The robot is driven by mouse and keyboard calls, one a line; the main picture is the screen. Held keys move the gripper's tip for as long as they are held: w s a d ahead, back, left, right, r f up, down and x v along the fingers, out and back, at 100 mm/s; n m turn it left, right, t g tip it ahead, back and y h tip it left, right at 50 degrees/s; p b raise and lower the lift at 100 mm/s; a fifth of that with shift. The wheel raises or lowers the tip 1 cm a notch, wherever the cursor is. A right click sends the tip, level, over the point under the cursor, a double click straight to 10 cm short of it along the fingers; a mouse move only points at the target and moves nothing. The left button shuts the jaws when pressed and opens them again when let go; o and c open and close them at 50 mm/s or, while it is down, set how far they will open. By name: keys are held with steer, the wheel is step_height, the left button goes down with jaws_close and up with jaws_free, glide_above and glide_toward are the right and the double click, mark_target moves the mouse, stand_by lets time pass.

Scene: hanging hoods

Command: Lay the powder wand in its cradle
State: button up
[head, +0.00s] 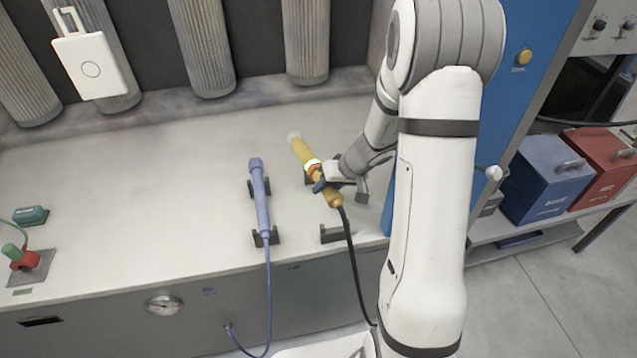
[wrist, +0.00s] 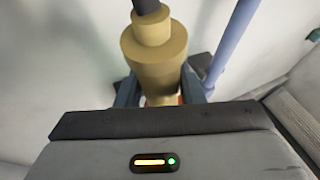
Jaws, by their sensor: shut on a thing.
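The powder wand (head: 301,150) is yellow with a pale tip, a red and green band and a black cable. My gripper (head: 320,180) is shut around its body. The wand slants from upper left to lower right above the bench. In the wrist view its stepped yellow end (wrist: 155,55) and dark cable stand out from between the jaws (wrist: 160,92). The cradle's front dark bracket (head: 338,234) is empty, just below the wand's cable end. Dark parts behind the wand may be the rear bracket; my gripper partly hides them. I cannot tell the wand's exact height.
A blue wand (head: 260,190) lies in its own dark brackets to the left; it also shows in the wrist view (wrist: 232,40). Several ribbed grey cylinders (head: 200,50) stand or hang at the back. A white hanging box (head: 90,68) is upper left. The left bench is mostly clear.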

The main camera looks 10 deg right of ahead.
steer(key=shift+b, duration=0.9)
steer(key=shift+s+a+r+h+b, duration=0.15)
steer(key=shift+r+h+b, duration=0.15)
steer(key=shift+b, duration=0.65)
steer(key=b, duration=0.1)
steer(key=r+h+b, duration=0.1)
steer(key=b, duration=0.1)
steer(key=shift+s+r+m, duration=0.15)
steer(key=shift+s+m, duration=0.15)
steer(key=shift+s, duration=0.05)
steer(key=shift+s+d+r+t+h+b, duration=0.2)
steer(key=shift+r+b, duration=0.15)
steer(key=shift+b, duration=0.2)
steer(key=shift+s+d+r+t+h+b, duration=0.1)
steer(key=shift+r+h+b, duration=0.1)
steer(key=shift+r+b, duration=0.25)
steer(key=shift+s+d+r+m, duration=0.1)
steer(key=shift+r+m, duration=0.3)
steer(key=shift+r, duration=0.05)
steer(key=shift+f, duration=0.1)
step_height(320, 180, down, 10)
steer(key=b, duration=0.3)
steer(key=shift+r, duration=0.2)
steer(key=o, duration=1.1)
